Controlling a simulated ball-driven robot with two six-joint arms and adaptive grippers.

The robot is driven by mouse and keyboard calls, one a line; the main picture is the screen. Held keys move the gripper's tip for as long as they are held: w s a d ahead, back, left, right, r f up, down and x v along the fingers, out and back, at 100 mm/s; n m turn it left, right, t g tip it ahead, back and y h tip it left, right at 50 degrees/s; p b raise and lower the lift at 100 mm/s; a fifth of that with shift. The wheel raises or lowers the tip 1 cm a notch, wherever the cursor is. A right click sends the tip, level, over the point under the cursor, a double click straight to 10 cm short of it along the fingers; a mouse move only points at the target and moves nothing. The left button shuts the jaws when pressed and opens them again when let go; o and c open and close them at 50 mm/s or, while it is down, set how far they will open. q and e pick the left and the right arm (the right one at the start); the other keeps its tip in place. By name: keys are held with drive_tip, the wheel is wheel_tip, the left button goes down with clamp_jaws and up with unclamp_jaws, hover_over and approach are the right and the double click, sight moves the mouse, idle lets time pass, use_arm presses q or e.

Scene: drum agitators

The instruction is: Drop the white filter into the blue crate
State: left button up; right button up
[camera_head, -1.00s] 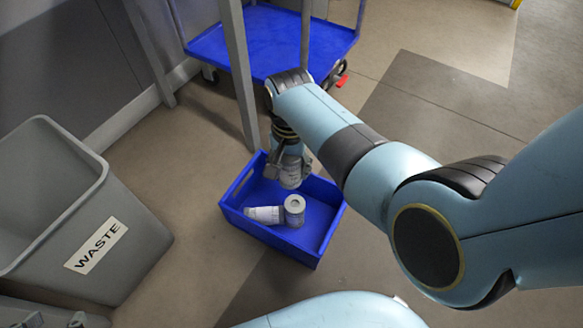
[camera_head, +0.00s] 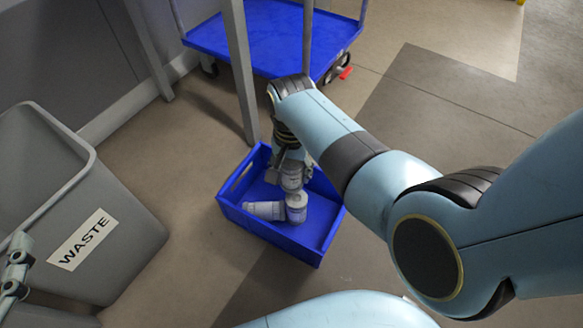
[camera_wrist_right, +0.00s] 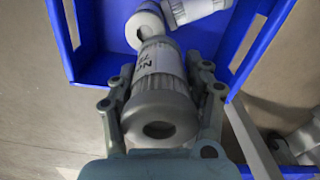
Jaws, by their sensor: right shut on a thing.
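My right gripper (camera_head: 291,180) is shut on a white filter (camera_head: 292,177) with grey end caps. It holds the filter inside the blue crate (camera_head: 262,233), which stands on the floor. In the right wrist view the held filter (camera_wrist_right: 158,72) sits between the two fingers (camera_wrist_right: 160,95), with the crate wall (camera_wrist_right: 92,66) beyond. Two more white filters are in the crate, one lying (camera_head: 264,210) and one (camera_head: 297,206) just below the held filter. I cannot tell whether these touch the held one. What seems to be my left gripper (camera_head: 14,268) shows partly at the left edge.
A grey bin marked WASTE (camera_head: 110,255) stands at the left. A blue cart (camera_head: 270,38) is behind the crate, with a grey post (camera_head: 238,70) between them. The floor right of the crate is clear.

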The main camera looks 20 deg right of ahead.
use_arm(q)
drive_tip(key=shift+w+d+r+t, duration=0.1)
drive_tip(key=shift+w+r+t, duration=0.15)
drive_tip(key=shift+r, duration=0.2)
drive_tip(key=shift+w+r+t, duration=0.1)
drive_tip(key=shift+r+t, duration=0.15)
drive_tip(key=shift+r, duration=0.15)
use_arm(e)
drive_tip(key=shift+f, duration=0.2)
drive_tip(key=o, duration=1.2)
